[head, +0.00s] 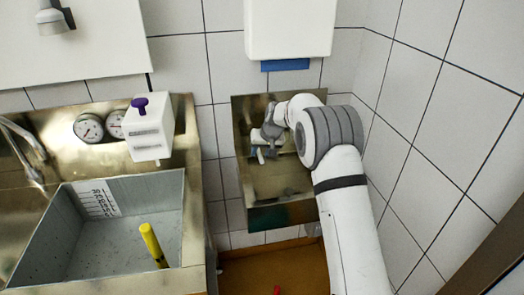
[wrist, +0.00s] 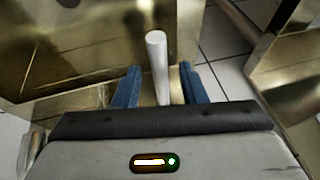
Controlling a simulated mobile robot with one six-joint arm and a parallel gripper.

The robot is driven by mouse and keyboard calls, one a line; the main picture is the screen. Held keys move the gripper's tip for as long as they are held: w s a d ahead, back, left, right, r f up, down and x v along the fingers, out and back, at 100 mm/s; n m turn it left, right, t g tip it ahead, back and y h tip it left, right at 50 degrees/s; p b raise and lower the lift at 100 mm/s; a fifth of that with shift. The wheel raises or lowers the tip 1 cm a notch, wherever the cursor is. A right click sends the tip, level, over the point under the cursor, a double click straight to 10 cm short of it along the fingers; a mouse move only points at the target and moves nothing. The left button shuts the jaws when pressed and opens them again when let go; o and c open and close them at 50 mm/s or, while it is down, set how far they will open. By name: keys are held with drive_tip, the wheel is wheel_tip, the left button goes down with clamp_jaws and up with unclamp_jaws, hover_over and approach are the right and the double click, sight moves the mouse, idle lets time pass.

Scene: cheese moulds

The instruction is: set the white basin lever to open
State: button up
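The white lever (wrist: 156,44) is a plain round rod in the wrist view, standing nearly upright beside a brassy metal wall. My gripper (wrist: 160,67) has its two blue fingers apart, one on each side of the rod. A gap shows between the rod and each finger. The rod's lower end is hidden behind the gripper body. In the head view, my arm reaches across the metal basin (head: 240,118) on the tiled wall, and my gripper (head: 261,154) is in front of it. The lever cannot be made out clearly there.
A white dispenser (head: 290,25) with a blue underside hangs above the basin. At left is a metal sink unit (head: 185,225) with a grey tub (head: 105,250), a yellow stick (head: 152,245), gauges (head: 89,128) and a white box (head: 150,130) with a purple knob. Tiled wall lies right.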

clamp_jaws()
idle(0.3)
idle(0.3)
